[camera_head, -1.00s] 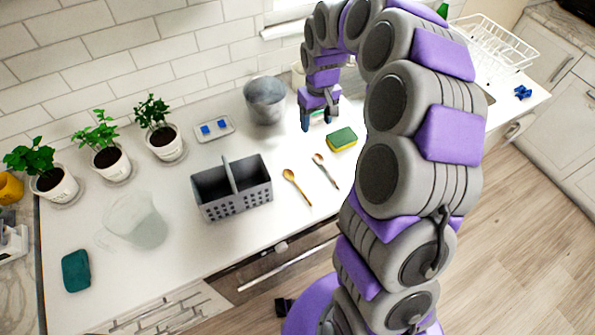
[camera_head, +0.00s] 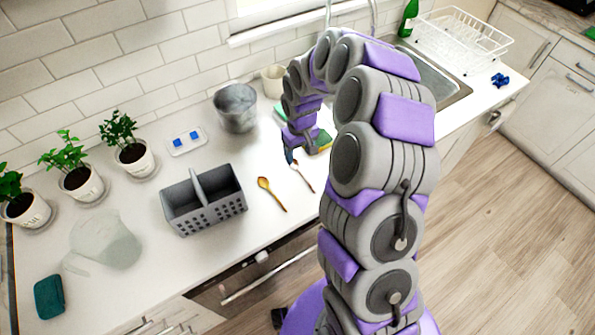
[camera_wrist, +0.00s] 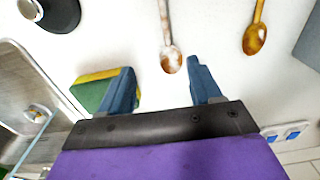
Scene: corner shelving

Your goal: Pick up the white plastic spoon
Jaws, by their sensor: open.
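The pale spoon (camera_head: 304,178) lies flat on the white counter, its bowl mottled white and brown and its handle toward the counter's front edge. In the wrist view the bowl of this spoon (camera_wrist: 171,59) appears between the blue fingertips, and its handle runs out of the top. My gripper (camera_head: 291,158) is over the counter just behind the bowl. In the wrist view my gripper (camera_wrist: 161,68) is open with nothing held; its exact height above the spoon is hard to tell.
A brown wooden spoon (camera_head: 270,192) lies to the left, near a grey perforated caddy (camera_head: 212,211). A yellow-green sponge (camera_head: 323,142) sits close to my gripper's right; it shows in the wrist view (camera_wrist: 93,91). A grey pot (camera_head: 236,108) stands behind.

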